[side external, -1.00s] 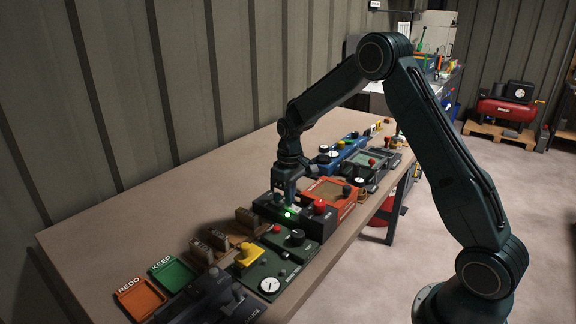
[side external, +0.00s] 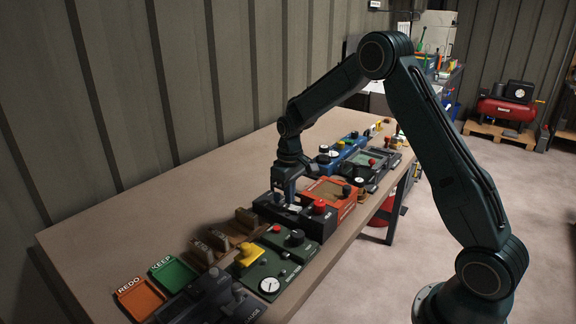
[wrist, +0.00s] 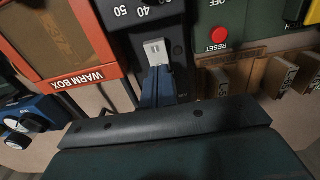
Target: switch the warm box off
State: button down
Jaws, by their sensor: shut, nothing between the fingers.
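The warm box (side external: 347,205) is an orange-framed case with a tan panel, about the middle of the bench. Its WARM BOX label (wrist: 78,80) reads upside down in the wrist view. A dark control unit (side external: 313,228) sits against it, with a red knob (side external: 319,206) and a dial scale. On this unit a white switch (wrist: 155,50) shows just beyond my fingertips in the wrist view. My gripper (side external: 288,202) is shut and empty, pointing down at the unit. Its blue fingers (wrist: 158,72) are at the switch's near edge; contact is unclear. No green light shows on the unit.
A green panel (side external: 290,246) with a gauge and yellow handle stands nearer the camera. Its red reset button (wrist: 219,35) shows in the wrist view. A blue device (side external: 342,150) lies beyond the warm box. The bench's wall side is mostly clear.

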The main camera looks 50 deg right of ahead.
jog(key=shift+r, duration=3)
jog(key=shift+r, duration=0.1)
jog(key=s+a+r+t, duration=0.1)
jog(key=s+a+r, duration=0.3)
jog(key=s+r, duration=0.25)
jog(key=s+a+r+t, duration=0.2)
jog(key=s+a+r, duration=0.2)
jog(key=s+r, duration=0.3)
jog(key=s+a+t, duration=0.1)
jog(key=s+a, duration=0.1)
jog(key=s, duration=0.6)
jog(key=s+a+r+t, duration=0.1)
jog(key=s+a, duration=0.1)
jog(key=s, duration=0.6)
jog(key=shift+s+a+r+t, duration=0.25)
jog(key=shift+a+t, duration=0.05)
